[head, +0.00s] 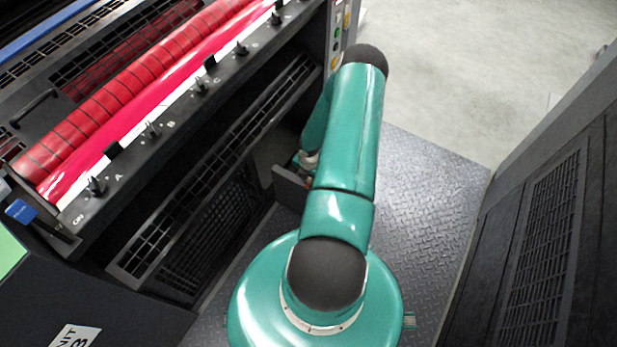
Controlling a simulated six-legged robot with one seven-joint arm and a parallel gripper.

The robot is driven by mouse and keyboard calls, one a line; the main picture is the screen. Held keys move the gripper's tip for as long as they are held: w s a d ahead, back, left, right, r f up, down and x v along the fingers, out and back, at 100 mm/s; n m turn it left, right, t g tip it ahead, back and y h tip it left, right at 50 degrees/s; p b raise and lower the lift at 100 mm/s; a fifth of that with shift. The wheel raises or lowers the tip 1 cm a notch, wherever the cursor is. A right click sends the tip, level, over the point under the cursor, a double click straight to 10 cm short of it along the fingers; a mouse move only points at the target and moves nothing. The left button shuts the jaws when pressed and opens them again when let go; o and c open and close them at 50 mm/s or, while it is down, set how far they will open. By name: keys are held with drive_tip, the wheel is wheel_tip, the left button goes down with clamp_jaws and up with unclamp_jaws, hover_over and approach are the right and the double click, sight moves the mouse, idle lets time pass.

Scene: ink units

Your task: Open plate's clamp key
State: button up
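The ink unit (250,60) is on the left, with a long black bar (135,155) along its front edge. Several small black keys stand on the bar: one near the letter A (97,186), one near B (152,130), one near C (200,86) and one further back (241,48). Which one is the plate's clamp key, I cannot tell. A red roller (130,75) lies behind the bar. My arm folds at its elbow and comes down behind its own upper link. A dark part at its end, probably my gripper (290,188), shows beside the link, low in front of the unit; its fingers are mostly hidden.
A blue lever (20,211) sits at the bar's near end. Buttons (338,45) line a panel at the bar's far end. A grey treadplate walkway (425,190) runs between the unit and a dark vented cabinet (550,230) on the right. Pale floor (480,70) lies open beyond.

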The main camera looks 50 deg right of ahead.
clamp_jaws()
drive_tip(key=shift+m, duration=0.3)
drive_tip(key=m, duration=0.3)
drive_tip(key=shift+m, duration=0.3)
drive_tip(key=m, duration=0.4)
drive_tip(key=shift+m, duration=0.3)
drive_tip(key=m, duration=0.9)
